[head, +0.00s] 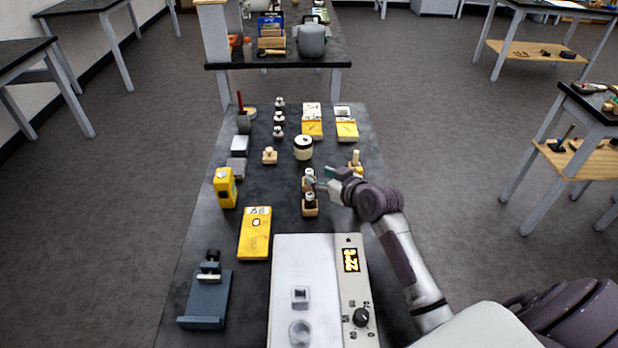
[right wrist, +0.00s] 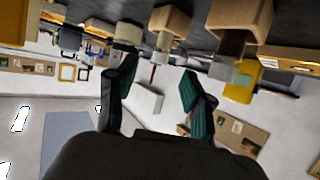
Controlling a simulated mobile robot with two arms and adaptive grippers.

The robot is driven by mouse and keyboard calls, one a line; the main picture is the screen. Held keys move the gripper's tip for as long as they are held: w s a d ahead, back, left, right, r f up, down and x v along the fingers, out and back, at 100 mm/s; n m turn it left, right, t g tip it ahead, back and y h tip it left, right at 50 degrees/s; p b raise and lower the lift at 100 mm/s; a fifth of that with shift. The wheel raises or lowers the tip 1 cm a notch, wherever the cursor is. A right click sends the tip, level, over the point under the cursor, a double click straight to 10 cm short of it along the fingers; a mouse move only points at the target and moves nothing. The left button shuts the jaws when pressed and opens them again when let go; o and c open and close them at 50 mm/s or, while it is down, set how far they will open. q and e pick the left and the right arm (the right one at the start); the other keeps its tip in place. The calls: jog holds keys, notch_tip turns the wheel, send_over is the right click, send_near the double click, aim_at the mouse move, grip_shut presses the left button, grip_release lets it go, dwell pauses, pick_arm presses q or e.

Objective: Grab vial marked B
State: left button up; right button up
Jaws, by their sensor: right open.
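My left gripper is not in view.
A white jar (head: 303,148) stands behind the blocks. Another wooden piece (head: 355,160) stands behind my gripper.

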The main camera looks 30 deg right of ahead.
aim_at(312, 173)
jog(key=shift+w+f, duration=0.1)
jog(key=shift+w, duration=0.25)
jog(key=shift+x, duration=1)
jog(key=x, duration=0.3)
jog(key=shift+w, duration=0.1)
jog(key=shift+w+a+f, duration=0.1)
jog(key=shift+w, duration=0.05)
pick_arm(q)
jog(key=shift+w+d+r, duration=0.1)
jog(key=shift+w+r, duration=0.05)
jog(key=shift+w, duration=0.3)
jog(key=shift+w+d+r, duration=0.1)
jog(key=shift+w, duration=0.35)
pick_arm(e)
grip_shut()
